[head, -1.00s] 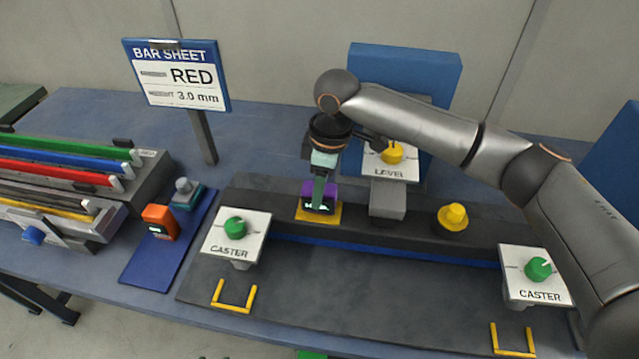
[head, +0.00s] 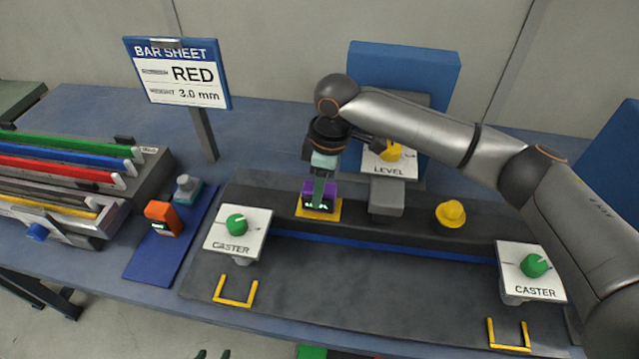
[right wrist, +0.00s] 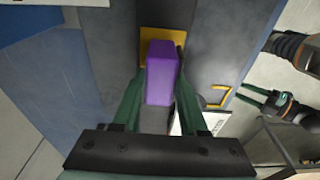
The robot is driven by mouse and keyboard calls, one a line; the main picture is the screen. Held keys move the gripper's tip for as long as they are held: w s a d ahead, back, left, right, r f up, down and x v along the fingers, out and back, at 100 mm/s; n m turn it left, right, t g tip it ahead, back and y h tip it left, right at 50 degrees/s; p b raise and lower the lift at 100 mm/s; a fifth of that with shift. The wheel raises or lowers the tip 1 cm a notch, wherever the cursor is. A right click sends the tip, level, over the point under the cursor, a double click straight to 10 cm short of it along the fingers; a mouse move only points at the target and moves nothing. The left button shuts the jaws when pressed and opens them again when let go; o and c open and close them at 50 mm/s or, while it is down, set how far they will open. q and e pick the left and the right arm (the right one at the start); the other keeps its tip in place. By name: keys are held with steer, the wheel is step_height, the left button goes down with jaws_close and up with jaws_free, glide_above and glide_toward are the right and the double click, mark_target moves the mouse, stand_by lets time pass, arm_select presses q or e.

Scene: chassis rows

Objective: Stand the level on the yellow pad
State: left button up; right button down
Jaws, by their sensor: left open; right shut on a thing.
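The level is a purple block with a dark display (head: 332,194), upright at the yellow pad (head: 304,213) on the left part of the dark beam. My right gripper (head: 318,188) comes down from above and is shut on it. In the right wrist view the purple level (right wrist: 161,72) sits between the green fingers, with the yellow pad (right wrist: 158,33) behind it. It looks to be on or just above the pad; I cannot tell whether they touch. My left gripper's green fingertips (head: 213,354) show, apart and empty, at the bottom edge; it also shows in the right wrist view (right wrist: 262,96).
Caster plates with green knobs stand at left (head: 237,230) and right (head: 531,272). A LEVEL plate with a yellow knob (head: 388,162) stands behind my right gripper. A yellow knob (head: 450,213) is on the beam. An orange device (head: 163,217) stands on a blue mat (head: 150,264).

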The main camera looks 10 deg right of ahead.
steer(key=shift+f, duration=0.15)
steer(key=shift+c, duration=1.8)
jaws_free()
step_height(320, 180, up, 12)
steer(key=d, duration=0.1)
steer(key=shift+s+d+r, duration=0.2)
steer(key=shift+s+r, duration=0.05)
steer(key=shift+s, duration=0.05)
steer(key=shift+s+f, duration=0.1)
